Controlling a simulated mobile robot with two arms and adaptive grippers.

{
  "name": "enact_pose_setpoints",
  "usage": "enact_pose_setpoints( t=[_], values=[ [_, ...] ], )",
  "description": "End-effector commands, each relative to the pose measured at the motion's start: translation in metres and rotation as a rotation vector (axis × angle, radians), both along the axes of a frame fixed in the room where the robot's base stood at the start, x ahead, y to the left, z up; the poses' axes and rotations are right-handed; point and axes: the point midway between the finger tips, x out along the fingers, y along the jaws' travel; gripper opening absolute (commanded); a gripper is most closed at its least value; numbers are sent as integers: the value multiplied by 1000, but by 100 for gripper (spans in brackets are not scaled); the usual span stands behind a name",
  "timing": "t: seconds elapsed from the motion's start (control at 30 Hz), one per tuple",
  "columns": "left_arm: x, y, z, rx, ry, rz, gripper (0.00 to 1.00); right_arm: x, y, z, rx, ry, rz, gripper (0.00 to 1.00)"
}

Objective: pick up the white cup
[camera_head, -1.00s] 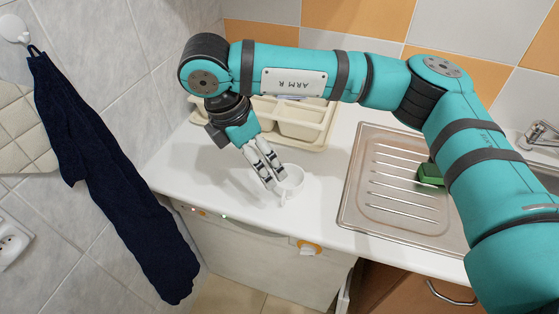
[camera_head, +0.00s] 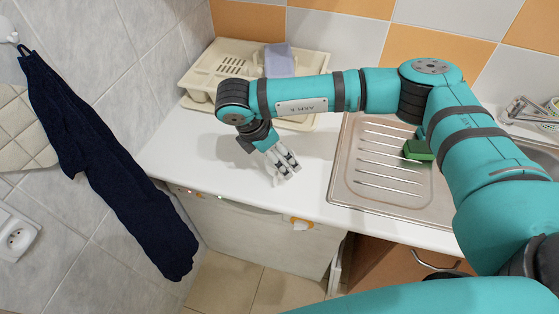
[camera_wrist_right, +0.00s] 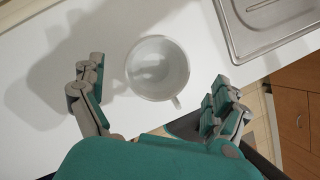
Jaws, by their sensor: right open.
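The white cup (camera_wrist_right: 157,67) stands on the white countertop (camera_wrist_right: 40,120) in the right wrist view, seen from above with its open mouth up. Its handle points toward the lower right. My right gripper (camera_wrist_right: 160,78) is open, with one finger to the left of the cup and the other to the right, and gaps show on both sides. In the head view my right gripper (camera_head: 285,172) points down over the counter, and I cannot make out the cup there; the fingers seem to hide it. My left gripper is not in view.
A steel sink drainboard (camera_head: 345,190) lies right of the gripper, with a green sponge-like block (camera_head: 418,150) on it. A cream dish rack (camera_head: 205,75) stands behind my arm. A dark blue towel (camera_head: 110,170) hangs at left. Counter left of the gripper is clear.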

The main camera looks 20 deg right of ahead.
Motion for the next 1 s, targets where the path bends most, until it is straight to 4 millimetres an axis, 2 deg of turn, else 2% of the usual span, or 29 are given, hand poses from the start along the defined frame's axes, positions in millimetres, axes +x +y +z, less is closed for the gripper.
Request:
enact_pose_setpoints(
  t=[0.13,0.3,0.57,0.67,1.0],
  values=[
    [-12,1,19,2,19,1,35,2,-3,-18,-4,5,0,100],
    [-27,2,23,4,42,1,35,4,-9,-40,-2,3,0,100],
    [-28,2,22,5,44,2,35,5,-10,-45,0,1,2,100],
    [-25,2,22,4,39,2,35,5,-10,-45,0,1,2,90],
    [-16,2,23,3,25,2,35,5,-10,-45,0,0,1,45]
  ],
)
